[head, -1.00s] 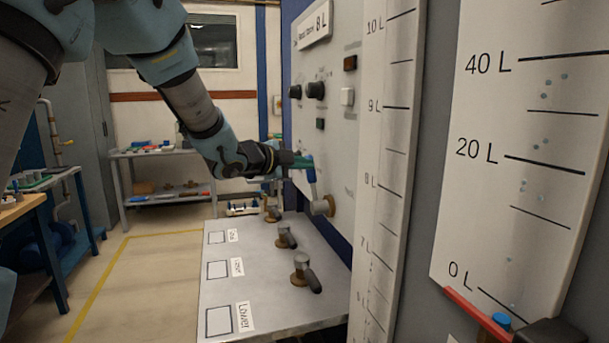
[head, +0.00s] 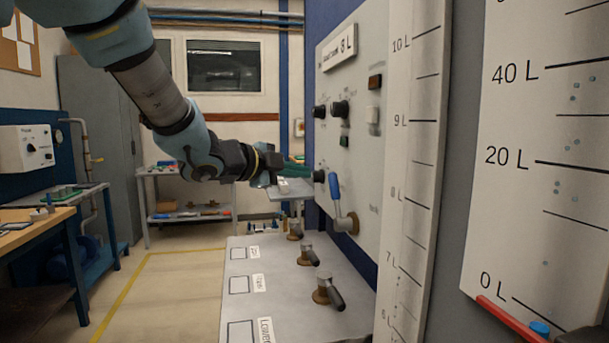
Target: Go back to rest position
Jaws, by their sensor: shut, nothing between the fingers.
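My gripper (head: 304,173) is at the end of my arm, which reaches in from the upper left. It is shut and empty, in front of the upright panel (head: 352,95) and above the grey bench. A valve with a blue lever (head: 335,192) sits low on the panel, to the right of my gripper. The lever points up. A small gap shows between the fingertips and the lever, though depth is hard to judge.
The grey bench (head: 262,309) carries several brass valves (head: 326,291) with dark handles. Tall scale boards (head: 408,150) stand close on the right. A wooden-topped table (head: 30,229) is at the left. The floor (head: 165,300) between is clear.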

